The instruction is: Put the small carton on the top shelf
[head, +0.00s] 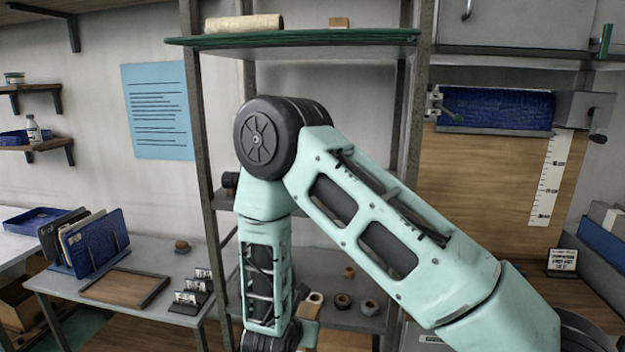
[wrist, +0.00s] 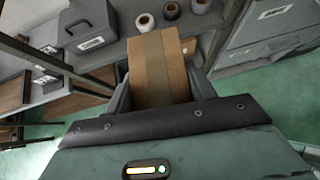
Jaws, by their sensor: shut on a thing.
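The small carton (wrist: 155,62) is a brown box with a darker tape strip down its middle. It fills the space between the fingers of my gripper (wrist: 160,92) in the wrist view, and the gripper is shut on it. In the head view my arm hangs down in front of the rack, and the gripper and most of the carton are cut off or hidden at the bottom edge. The top shelf (head: 300,38) is a green-edged board high on the rack, well above the carton.
A tan roll (head: 244,23) lies on the top shelf at left, and a small brown block (head: 339,22) stands near its middle. The shelf's right part looks clear. Dark rack posts (head: 197,140) flank my arm. Lower boards hold several rolls. A grey case (wrist: 86,28) sits at left.

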